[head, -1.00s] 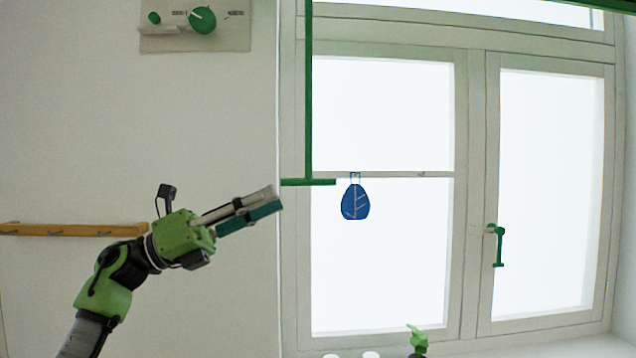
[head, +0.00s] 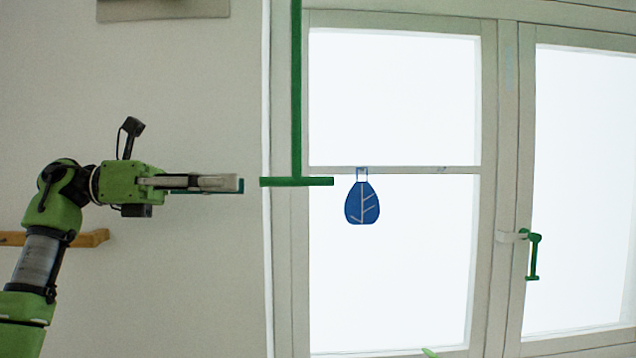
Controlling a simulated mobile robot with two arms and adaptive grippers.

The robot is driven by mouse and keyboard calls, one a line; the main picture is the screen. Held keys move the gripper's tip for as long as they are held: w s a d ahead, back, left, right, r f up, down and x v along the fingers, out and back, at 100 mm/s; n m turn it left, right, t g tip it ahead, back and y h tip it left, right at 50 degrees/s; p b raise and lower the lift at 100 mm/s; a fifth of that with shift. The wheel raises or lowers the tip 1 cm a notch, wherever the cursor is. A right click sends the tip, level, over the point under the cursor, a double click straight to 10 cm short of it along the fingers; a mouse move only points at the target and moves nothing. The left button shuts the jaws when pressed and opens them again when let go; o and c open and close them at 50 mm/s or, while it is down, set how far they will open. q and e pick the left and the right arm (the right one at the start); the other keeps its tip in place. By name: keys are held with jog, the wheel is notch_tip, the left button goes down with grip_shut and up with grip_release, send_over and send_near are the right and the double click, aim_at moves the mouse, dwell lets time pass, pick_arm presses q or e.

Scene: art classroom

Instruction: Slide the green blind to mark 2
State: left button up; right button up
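A green vertical rod (head: 297,90) hangs in front of the window's left edge and ends in a horizontal green crossbar (head: 297,182); it appears to be the pull of the blind. The blind itself and mark 2 do not show in this view. My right gripper cannot be made out.
A blue leaf-patterned tag (head: 362,203) hangs at the window right of the crossbar. A green window handle (head: 533,255) is farther right. A wooden rail (head: 95,238) is on the wall behind my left arm. A panel's lower edge (head: 160,10) shows at upper left.

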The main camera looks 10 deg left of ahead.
aim_at(292, 180)
pick_arm(q)
jog(key=d, duration=0.2)
jog(key=s+d+r+p, duration=0.1)
jog(key=shift+d, duration=0.15)
jog(key=p+x, duration=0.1)
jog(key=x, duration=0.2)
jog(key=shift+d, duration=0.35)
jog(key=x, duration=0.1)
jog(key=p+x, duration=0.1)
jog(key=x, duration=0.1)
jog(key=shift+w+d+f, duration=0.2)
jog(key=shift+w, duration=0.25)
jog(key=p+x, duration=0.1)
jog(key=x, duration=0.1)
jog(key=shift+d, duration=0.35)
jog(key=shift+w+d+f, duration=0.1)
jog(key=shift+d, duration=0.1)
grip_shut()
pick_arm(e)
jog(key=s+r, duration=0.1)
jog(key=r, duration=0.1)
jog(key=s+r, duration=0.2)
jog(key=shift+s+d+r, duration=0.1)
jog(key=shift+d+r, duration=0.05)
jog(key=shift+r, duration=0.05)
